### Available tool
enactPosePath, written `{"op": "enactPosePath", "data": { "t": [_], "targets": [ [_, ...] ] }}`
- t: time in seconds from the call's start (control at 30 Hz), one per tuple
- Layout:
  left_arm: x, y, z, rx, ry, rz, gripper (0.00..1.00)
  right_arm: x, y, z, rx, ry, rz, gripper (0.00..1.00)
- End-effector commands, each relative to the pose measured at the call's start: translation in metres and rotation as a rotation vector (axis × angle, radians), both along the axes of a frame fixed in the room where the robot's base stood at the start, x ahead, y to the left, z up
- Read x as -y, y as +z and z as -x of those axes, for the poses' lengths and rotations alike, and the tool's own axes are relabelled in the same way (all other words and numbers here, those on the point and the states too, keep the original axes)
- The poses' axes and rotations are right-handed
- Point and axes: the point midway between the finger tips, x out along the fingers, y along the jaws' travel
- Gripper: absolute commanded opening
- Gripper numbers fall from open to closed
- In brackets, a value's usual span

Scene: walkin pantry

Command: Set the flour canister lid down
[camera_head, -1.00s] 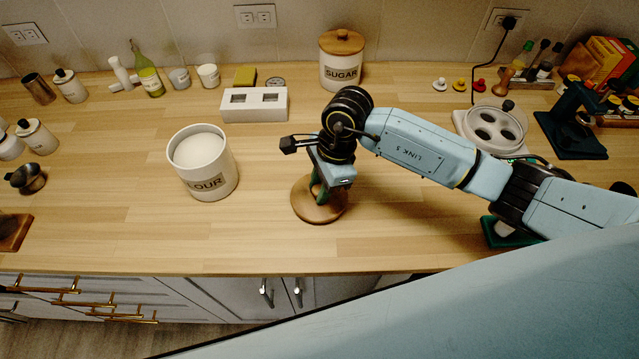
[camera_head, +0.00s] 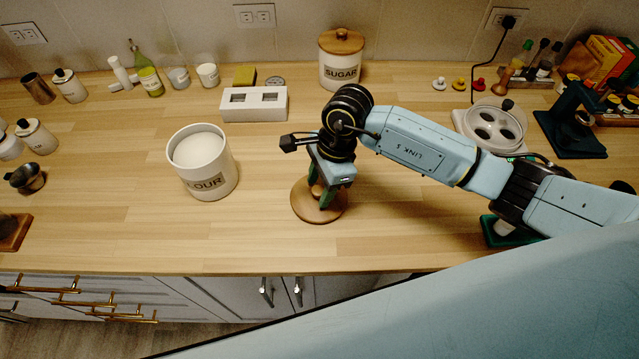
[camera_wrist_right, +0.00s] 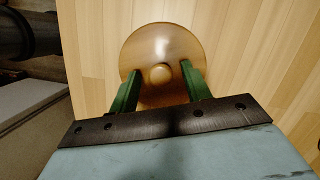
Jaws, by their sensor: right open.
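The flour canister (camera_head: 203,165) stands upright on the counter without its lid, and its white contents show at the top. The round wooden lid (camera_head: 303,205) lies flat on the counter to the right of the canister. My right gripper (camera_head: 320,197) is over the lid, pointing down. In the right wrist view the lid (camera_wrist_right: 160,45) lies with its knob between the two green fingertips (camera_wrist_right: 160,78). The fingers are open, with a gap on each side of the knob. My left gripper is not in view.
A white block with two openings (camera_head: 254,106) and the lidded sugar canister (camera_head: 341,62) stand behind. A white round holder (camera_head: 491,125) stands to the right, beyond my forearm. The counter in front of the flour canister is clear.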

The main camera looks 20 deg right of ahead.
Motion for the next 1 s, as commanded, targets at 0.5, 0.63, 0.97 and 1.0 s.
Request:
{"op": "enactPosePath", "data": {
  "t": [0.5, 0.63, 0.97, 1.0],
  "targets": [
    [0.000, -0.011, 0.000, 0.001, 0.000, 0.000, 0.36, 0.026, 0.098, -0.004, 0.006, -0.002, 0.001, 0.48],
    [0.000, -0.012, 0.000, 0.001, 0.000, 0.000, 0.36, 0.028, 0.108, -0.004, 0.004, -0.001, 0.000, 0.48],
    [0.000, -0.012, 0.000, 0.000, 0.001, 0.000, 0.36, 0.029, 0.111, -0.004, 0.003, -0.001, 0.000, 0.48],
    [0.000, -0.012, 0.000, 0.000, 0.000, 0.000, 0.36, 0.028, 0.111, -0.003, 0.002, -0.001, -0.004, 0.48]
  ]
}}
